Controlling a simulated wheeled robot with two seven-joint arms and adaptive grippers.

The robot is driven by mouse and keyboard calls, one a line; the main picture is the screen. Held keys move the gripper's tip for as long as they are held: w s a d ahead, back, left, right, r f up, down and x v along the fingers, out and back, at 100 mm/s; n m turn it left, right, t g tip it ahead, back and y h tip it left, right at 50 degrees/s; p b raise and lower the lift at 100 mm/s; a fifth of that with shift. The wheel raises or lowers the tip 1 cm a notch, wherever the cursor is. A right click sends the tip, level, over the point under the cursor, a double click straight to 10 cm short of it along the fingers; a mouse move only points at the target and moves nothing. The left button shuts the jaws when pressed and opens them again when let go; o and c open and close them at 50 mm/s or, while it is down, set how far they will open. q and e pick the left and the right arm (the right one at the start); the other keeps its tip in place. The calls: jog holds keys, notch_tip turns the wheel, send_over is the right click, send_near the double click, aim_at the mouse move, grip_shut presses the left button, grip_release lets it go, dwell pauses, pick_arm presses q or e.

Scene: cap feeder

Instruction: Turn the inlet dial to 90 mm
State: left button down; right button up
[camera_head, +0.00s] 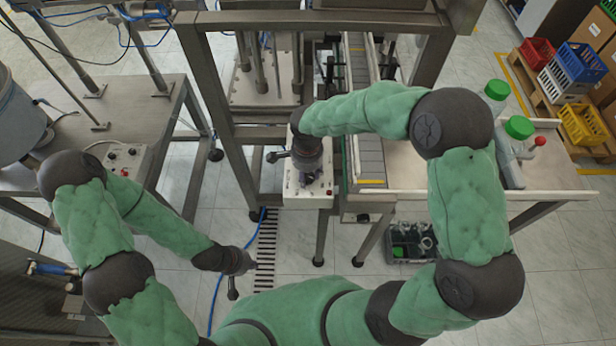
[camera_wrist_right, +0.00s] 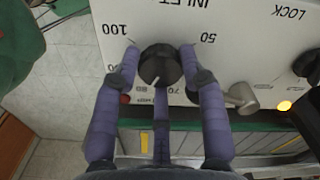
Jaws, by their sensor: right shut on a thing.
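The black inlet dial (camera_wrist_right: 160,65) sits on a white panel (camera_wrist_right: 225,30) under the upside-down word INLET. Its white pointer line faces down in the right wrist view, toward the 70 and 80 marks; the exact reading is unclear. The 100 mark is at upper left and the 50 mark at upper right. My right gripper (camera_wrist_right: 160,70) is shut on the dial, with purple fingers on both sides and a third below. In the head view my right gripper (camera_head: 308,180) covers the dial. My left gripper (camera_head: 234,285) hangs low, away from the panel; its fingers are too small to read.
A conveyor (camera_head: 368,120) runs beside the panel. Bottles with green caps (camera_head: 519,128) stand at right. A grey crate (camera_head: 410,243) lies on the floor.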

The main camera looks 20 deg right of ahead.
jog(key=shift+s+a+f+m+b, duration=0.15)
jog(key=shift+m+b, duration=0.15)
jog(key=shift+m, duration=0.15)
jog(key=shift+s+a+f+m+b, duration=0.1)
jog(key=shift+m+b, duration=0.2)
jog(key=shift+m, duration=0.15)
jog(key=o, duration=1.1)
jog(key=shift+o, duration=0.2)
jog(key=shift+w+a+r, duration=0.1)
jog(key=shift+a, duration=0.05)
jog(key=shift+w+d+r, duration=0.1)
jog(key=shift+d, duration=0.1)
jog(key=shift+r, duration=0.2)
notch_tip(320, 180, up, 12)
jog(key=shift+f, duration=0.25)
